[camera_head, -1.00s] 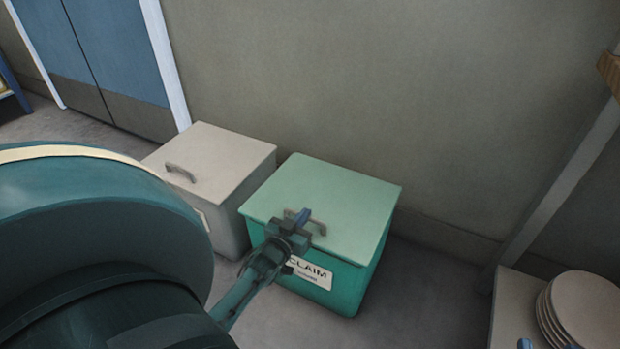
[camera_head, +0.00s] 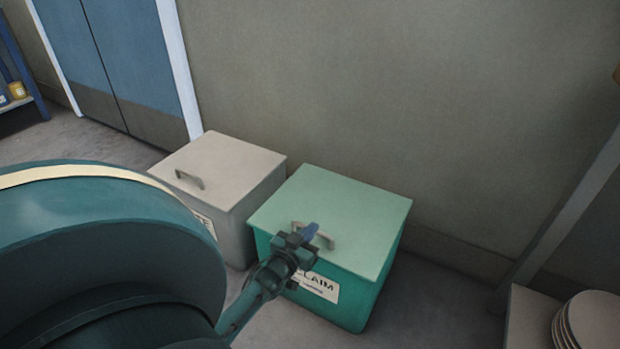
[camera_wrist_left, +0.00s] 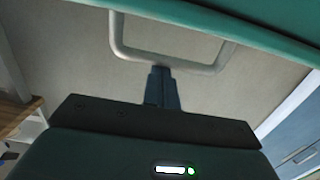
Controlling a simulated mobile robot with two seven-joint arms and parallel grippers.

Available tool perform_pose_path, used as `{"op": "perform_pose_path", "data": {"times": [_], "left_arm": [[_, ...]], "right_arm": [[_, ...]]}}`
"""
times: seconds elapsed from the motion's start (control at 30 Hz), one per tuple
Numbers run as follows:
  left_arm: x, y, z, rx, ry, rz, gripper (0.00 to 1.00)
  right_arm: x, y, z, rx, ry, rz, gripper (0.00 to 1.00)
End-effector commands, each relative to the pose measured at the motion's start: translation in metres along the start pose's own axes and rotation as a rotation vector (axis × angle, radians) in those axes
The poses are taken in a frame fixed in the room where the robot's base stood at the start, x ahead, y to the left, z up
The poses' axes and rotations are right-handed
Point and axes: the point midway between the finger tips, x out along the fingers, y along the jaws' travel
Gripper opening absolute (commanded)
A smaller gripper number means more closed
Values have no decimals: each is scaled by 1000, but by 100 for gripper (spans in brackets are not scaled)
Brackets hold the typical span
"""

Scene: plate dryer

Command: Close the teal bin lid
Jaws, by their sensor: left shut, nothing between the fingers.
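The teal bin (camera_head: 352,312) stands on the floor with its lighter teal lid (camera_head: 345,205) lying over its top. The lid looks level; I cannot tell whether a small gap is left under it. A grey loop handle (camera_head: 327,240) sits near the lid's front edge, partly behind my left gripper. My left gripper (camera_head: 308,235) is shut and empty at this handle. In the left wrist view, its closed fingertips (camera_wrist_left: 161,72) overlap the bar of the handle (camera_wrist_left: 125,48); contact is unclear. My right gripper is not in view.
A grey-beige lidded bin (camera_head: 225,165) stands close to the left of the teal bin. The wall (camera_head: 400,100) is behind both. Stacked plates (camera_head: 595,322) are at the lower right. Blue doors (camera_head: 125,65) are at the back left.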

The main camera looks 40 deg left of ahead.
Motion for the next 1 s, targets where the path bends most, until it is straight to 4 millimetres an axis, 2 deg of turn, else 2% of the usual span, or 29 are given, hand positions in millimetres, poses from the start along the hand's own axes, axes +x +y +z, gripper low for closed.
{"op": "perform_pose_path", "data": {"times": [0.03,0.07,0.17,0.23,0.3,0.33,0.37,0.5,0.63,0.8,1.0], "left_arm": [[-4,2,8,-2,-33,-2,0],[-3,2,4,-2,-31,-1,0],[1,3,-15,-2,-22,0,0],[6,3,-33,0,-12,1,0],[10,4,-52,1,-1,3,0],[-2,4,-39,0,-11,2,0],[-11,4,-36,0,-10,2,0],[-42,4,-30,-1,-5,2,0],[-65,3,-25,1,-1,1,0],[-82,3,-20,0,3,1,0],[-87,3,-19,1,6,2,0]], "right_arm": [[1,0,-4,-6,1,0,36],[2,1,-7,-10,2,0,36],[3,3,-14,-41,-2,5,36],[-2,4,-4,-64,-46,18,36],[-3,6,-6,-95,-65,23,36],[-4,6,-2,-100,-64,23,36],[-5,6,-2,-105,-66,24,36],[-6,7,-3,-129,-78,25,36],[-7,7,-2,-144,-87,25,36],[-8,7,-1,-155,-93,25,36],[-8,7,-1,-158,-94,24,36]]}}
